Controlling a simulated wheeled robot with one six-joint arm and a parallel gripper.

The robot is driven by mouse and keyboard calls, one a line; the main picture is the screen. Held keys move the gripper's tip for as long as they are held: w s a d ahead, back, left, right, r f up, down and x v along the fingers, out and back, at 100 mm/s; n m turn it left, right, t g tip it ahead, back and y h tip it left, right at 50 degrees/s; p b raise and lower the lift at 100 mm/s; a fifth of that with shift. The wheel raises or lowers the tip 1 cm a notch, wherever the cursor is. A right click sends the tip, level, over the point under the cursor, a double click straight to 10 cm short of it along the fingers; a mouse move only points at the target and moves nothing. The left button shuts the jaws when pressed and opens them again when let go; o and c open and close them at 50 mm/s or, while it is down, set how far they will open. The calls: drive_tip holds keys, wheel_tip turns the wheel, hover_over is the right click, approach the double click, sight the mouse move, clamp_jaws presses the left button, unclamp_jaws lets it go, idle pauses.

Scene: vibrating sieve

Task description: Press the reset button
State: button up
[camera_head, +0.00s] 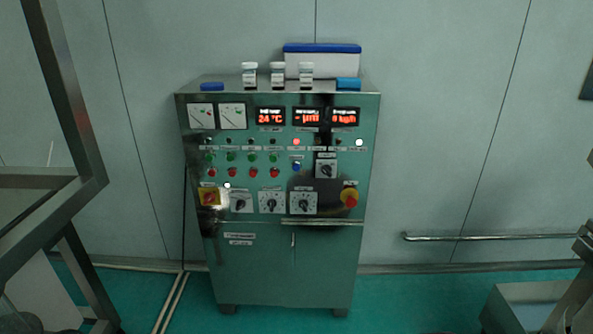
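A steel control cabinet (285,261) stands against the wall in the middle of the head view. Its front panel carries rows of small buttons and lamps. Green buttons (232,157) sit above red buttons (232,172) on the left half. A single blue button (296,166) sits right of them, left of a rotary switch (326,169). The labels are too small to read, so I cannot tell for sure which button is the reset. My gripper is not in view.
Small jars (278,75) and a blue-lidded box (321,65) stand on top. Metal frames (70,170) flank the view. Green floor (410,300) is clear before the cabinet.

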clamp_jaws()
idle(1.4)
